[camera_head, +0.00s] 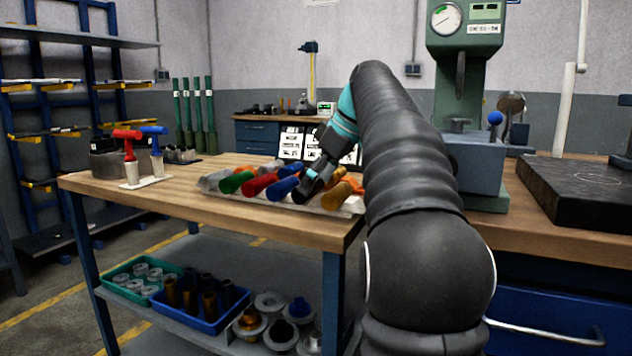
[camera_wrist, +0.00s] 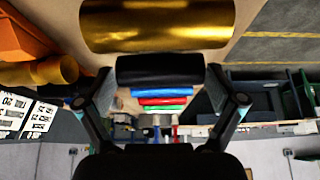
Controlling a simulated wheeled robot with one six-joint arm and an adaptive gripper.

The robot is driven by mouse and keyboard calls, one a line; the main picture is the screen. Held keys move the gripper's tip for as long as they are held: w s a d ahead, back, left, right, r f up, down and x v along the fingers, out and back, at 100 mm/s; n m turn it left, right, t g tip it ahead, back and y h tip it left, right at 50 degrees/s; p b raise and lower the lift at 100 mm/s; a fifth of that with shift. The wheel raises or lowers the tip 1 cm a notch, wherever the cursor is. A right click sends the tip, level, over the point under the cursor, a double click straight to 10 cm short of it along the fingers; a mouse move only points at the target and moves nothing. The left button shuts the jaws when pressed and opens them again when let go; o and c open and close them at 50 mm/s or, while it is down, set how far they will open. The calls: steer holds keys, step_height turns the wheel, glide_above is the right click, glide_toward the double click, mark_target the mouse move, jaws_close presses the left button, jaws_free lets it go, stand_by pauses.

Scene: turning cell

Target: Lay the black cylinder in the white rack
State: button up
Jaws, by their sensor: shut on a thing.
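The black cylinder (camera_head: 300,195) is between the fingers of my gripper (camera_head: 312,182), which is shut on it. It lies lengthwise between the blue cylinder (camera_head: 283,189) and the gold cylinder (camera_head: 336,196), over the white rack (camera_head: 350,208). In the wrist view, the black cylinder (camera_wrist: 160,69) spans crosswise between both fingertips, with the gold cylinder (camera_wrist: 158,25) beside it. My fingers and the neighbouring cylinders hide its underside, so I cannot tell whether it touches the rack.
Red (camera_head: 259,185), green (camera_head: 236,181) and silver (camera_head: 213,179) cylinders lie in a row to the left. Orange objects (camera_head: 356,186) stand behind the rack. Red and blue-handled tools (camera_head: 140,150) stand at the table's left. The wooden tabletop (camera_head: 200,205) is clear in front.

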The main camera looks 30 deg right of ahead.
steer(key=o, duration=1.5)
steer(key=shift+c, duration=0.2)
steer(key=shift+f, duration=0.1)
steer(key=shift+v, duration=3.85)
